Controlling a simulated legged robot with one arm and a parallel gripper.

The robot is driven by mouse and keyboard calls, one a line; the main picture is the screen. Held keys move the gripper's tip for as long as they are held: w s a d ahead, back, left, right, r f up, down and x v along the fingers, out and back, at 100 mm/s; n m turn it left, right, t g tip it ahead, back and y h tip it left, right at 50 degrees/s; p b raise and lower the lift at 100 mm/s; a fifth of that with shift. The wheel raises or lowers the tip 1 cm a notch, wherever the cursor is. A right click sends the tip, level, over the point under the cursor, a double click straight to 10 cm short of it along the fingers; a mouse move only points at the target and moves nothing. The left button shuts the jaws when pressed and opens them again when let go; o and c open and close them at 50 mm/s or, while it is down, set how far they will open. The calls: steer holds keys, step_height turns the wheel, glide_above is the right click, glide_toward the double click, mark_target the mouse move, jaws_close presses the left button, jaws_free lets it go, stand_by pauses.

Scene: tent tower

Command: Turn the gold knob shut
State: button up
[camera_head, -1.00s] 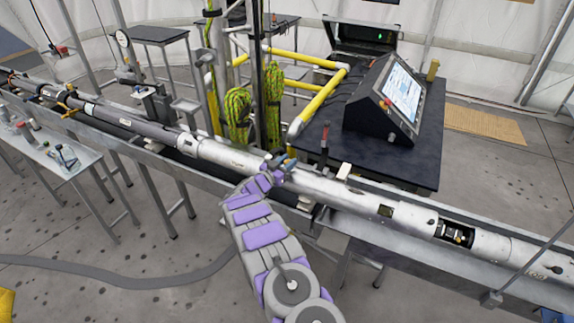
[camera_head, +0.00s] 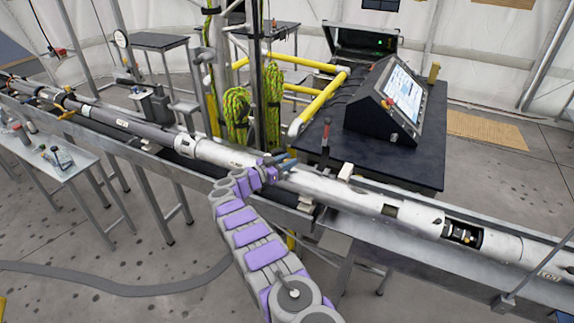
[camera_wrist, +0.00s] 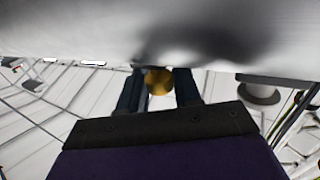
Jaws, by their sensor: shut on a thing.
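The gold knob (camera_wrist: 158,81) shows in the wrist view as a small round gold piece under the white tube (camera_wrist: 90,35). My gripper (camera_wrist: 160,92) has one dark finger on each side of the knob and is shut on it. In the head view my gripper (camera_head: 286,162) is at the near side of the long white tube (camera_head: 335,190), about the middle of the picture. The knob is hidden there behind my gripper and wrist. The knob's turn angle cannot be read.
The tube lies along a grey metal trough (camera_head: 400,240). Behind it stand a black table (camera_head: 345,150) with a slanted screen console (camera_head: 390,100), yellow rails (camera_head: 318,105) and green rope coils (camera_head: 237,115). A grey side table (camera_head: 50,165) with small tools is at the left.

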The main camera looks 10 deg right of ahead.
steer(key=shift+w+a+r, duration=0.15)
steer(key=shift+r, duration=0.15)
stand_by(0.4)
steer(key=o, duration=0.9)
steer(key=shift+f, duration=0.15)
steer(key=shift+o, duration=0.2)
steer(key=shift+s+a, duration=0.25)
steer(key=shift+a, duration=0.2)
steer(key=p+v, duration=0.2)
steer(key=v, duration=1.4)
steer(key=shift+a+f, duration=0.15)
steer(key=shift+a, duration=0.25)
steer(key=shift+w, duration=0.1)
